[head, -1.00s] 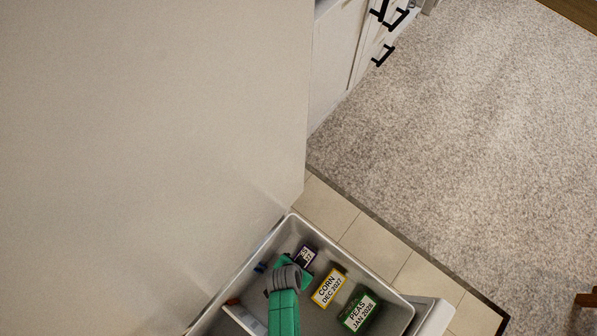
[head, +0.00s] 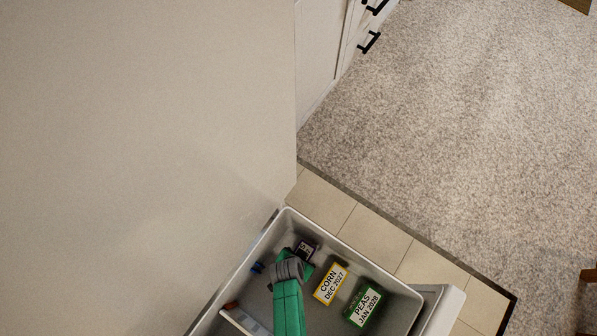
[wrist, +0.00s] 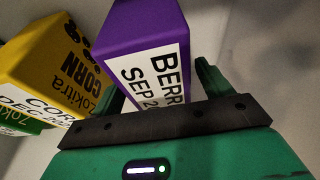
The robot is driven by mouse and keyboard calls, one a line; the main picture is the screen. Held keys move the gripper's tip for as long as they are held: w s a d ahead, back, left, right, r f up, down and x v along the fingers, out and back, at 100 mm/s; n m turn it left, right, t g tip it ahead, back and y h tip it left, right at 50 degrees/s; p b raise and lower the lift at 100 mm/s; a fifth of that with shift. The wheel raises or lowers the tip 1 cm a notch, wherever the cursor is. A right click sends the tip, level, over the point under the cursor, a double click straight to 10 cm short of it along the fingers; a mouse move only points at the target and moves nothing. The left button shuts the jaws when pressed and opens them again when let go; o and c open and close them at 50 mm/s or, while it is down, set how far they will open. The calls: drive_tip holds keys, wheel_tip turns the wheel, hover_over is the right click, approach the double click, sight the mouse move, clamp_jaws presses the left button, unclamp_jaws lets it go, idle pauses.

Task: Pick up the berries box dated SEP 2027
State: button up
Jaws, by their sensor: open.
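The purple berries box (wrist: 145,40) fills the upper middle of the wrist view. Its white label reads "BERR" and "SEP 20"; the rest is hidden behind my gripper. In the head view the small dark box with a white label (head: 306,249) is by the bin's far wall, partly covered by my gripper. My gripper (wrist: 160,86) is open, with a green finger on each side of the purple box. I cannot tell whether the fingers touch it. In the head view my gripper (head: 292,262) reaches down into the grey bin (head: 385,275).
A yellow CORN DEC 2027 box (head: 331,284) and a green PEAS JAN 2028 box (head: 363,306) stand right of my gripper.

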drive_tip(key=shift+f, duration=0.25)
idle(0.3)
drive_tip(key=c, duration=1.3)
